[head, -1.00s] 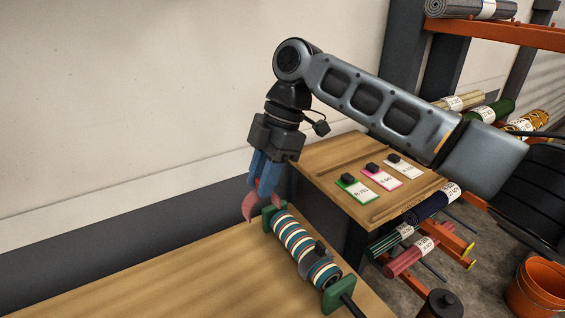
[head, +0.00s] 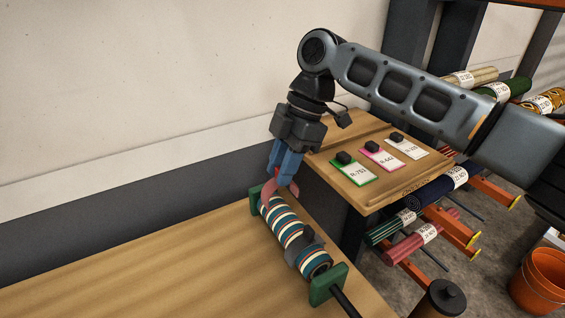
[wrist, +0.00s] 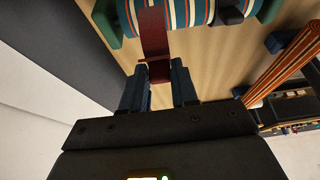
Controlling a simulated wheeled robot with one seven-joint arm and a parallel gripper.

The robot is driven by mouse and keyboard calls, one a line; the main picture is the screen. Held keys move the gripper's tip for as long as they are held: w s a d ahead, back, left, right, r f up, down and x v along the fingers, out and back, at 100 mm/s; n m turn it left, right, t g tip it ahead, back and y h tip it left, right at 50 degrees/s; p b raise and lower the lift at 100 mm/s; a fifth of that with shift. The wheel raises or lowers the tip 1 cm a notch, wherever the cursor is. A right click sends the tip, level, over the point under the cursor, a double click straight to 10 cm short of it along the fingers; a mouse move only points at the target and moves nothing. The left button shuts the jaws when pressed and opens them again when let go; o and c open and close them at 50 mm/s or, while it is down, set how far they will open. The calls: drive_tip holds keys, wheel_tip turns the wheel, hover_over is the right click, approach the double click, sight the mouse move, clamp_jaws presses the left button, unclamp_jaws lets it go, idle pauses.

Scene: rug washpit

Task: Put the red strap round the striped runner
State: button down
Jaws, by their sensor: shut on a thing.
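The striped runner (head: 278,226), rolled in teal, cream and orange bands, lies on the wooden bench between two green end blocks. It also shows at the top of the wrist view (wrist: 196,12). My gripper (head: 284,176) is above the runner's far end, pointing down. In the wrist view its blue fingers (wrist: 158,78) are shut on the tail of the red strap (wrist: 153,32). The strap's curved part (head: 267,188) lies at the runner near its far end. I cannot tell how far round it reaches; its underside is hidden. A dark grey strap (head: 306,244) sits round the runner's near part.
Green end blocks (head: 328,285) stand at both runner ends, the far one (head: 254,200) close to my gripper. A board with tags (head: 355,171) is to the right. Rolled rugs (head: 440,186) lie on a rack beyond. The bench's left part (head: 150,270) is clear.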

drive_tip(key=shift+a+f+b, duration=0.1)
drive_tip(key=shift+f+b, duration=1.25)
drive_tip(key=shift+f, duration=1.85)
drive_tip(key=c, duration=0.8)
unclamp_jaws()
drive_tip(key=shift+r, duration=0.1)
